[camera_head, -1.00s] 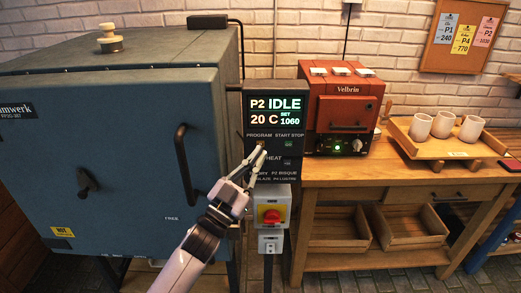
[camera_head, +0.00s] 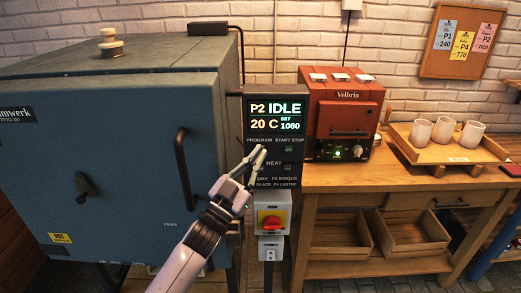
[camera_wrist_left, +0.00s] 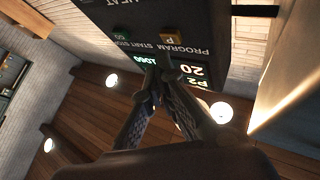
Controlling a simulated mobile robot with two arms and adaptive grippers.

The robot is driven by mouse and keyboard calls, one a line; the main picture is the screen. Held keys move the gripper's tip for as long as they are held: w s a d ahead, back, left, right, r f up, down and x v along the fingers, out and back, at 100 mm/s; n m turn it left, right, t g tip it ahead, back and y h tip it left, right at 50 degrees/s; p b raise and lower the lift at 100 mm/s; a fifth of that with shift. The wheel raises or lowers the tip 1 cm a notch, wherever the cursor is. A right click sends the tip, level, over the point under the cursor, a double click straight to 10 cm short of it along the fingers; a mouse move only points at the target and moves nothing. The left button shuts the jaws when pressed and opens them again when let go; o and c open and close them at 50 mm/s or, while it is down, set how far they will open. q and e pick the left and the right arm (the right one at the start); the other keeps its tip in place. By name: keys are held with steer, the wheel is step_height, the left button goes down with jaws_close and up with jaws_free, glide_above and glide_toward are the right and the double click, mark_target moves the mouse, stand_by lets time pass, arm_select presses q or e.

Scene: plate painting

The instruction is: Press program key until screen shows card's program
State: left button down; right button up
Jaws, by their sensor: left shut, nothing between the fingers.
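The kiln's control panel (camera_head: 290,176) has a dark screen (camera_head: 276,116) reading P2 IDLE, 20 C, SET 1060. The PROGRAM label sits below it. In the left wrist view the panel is upside down, with an orange program key (camera_wrist_left: 170,39) marked P beside a green start/stop key (camera_wrist_left: 121,37). My left gripper (camera_head: 258,152) is shut and empty just in front of the panel, hiding the program key in the head view. Its fingertips also show near the key in the left wrist view (camera_wrist_left: 158,66); contact cannot be told. Cards on the corkboard read P1 (camera_head: 446,34), P4 (camera_head: 463,46) and P2 (camera_head: 485,37).
The large blue kiln (camera_head: 120,150) with its door handle (camera_head: 187,165) stands left of the panel. A red switch (camera_head: 269,221) is below the panel. A small red kiln (camera_head: 343,110) and a tray (camera_head: 457,155) with three white cups stand on the wooden bench (camera_head: 400,175).

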arm_select(q)
steer(key=shift+w, duration=0.15)
stand_by(0.7)
steer(key=shift+w, duration=0.3)
steer(key=shift+w+b, duration=0.3)
steer(key=shift+w, duration=0.05)
stand_by(0.6)
steer(key=shift+s, duration=0.1)
steer(key=shift+s+p, duration=0.45)
steer(key=shift+s, duration=0.25)
steer(key=shift+w, duration=0.2)
stand_by(0.3)
steer(key=shift+w, duration=0.25)
